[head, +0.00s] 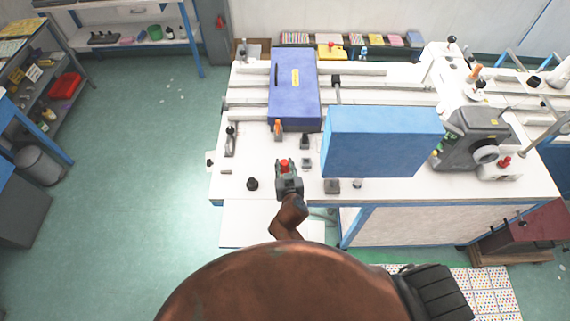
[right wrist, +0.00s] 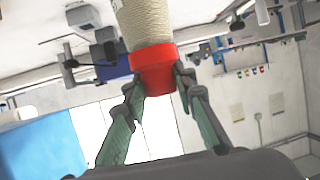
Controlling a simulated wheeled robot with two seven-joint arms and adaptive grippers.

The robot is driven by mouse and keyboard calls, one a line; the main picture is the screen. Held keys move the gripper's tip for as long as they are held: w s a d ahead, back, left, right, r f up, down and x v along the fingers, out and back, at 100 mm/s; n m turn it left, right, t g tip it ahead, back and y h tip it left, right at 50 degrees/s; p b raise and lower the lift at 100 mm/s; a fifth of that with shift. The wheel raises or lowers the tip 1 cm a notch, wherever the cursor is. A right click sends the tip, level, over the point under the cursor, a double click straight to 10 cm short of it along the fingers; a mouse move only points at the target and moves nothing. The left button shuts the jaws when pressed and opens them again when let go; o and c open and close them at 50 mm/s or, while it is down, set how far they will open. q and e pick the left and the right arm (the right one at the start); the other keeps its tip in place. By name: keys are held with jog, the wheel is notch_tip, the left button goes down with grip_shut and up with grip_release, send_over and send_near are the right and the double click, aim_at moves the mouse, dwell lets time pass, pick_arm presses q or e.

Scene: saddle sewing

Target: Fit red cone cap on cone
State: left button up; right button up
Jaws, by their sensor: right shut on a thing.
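My right gripper (head: 287,180) is over the front edge of the white table, shut on a small red cap (head: 284,166). In the right wrist view the two fingers (right wrist: 160,95) hold the red cap (right wrist: 152,70) at its sides. A beige thread-wound cone (right wrist: 145,22) extends straight from the far side of the cap, roughly in line with it. The cap covers that end of the cone, so how deeply they fit cannot be told. In the head view I cannot make out the cone. My left gripper is not in view.
A blue box (head: 382,142) stands right of my gripper, and a long purple-blue box (head: 294,85) lies behind it. A grey sewing machine (head: 470,140) is at the right. Small dark fixtures dot the white table (head: 245,115). The table's left front area is fairly open.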

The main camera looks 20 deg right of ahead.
jog(key=shift+f, duration=0.25)
jog(key=o, duration=1)
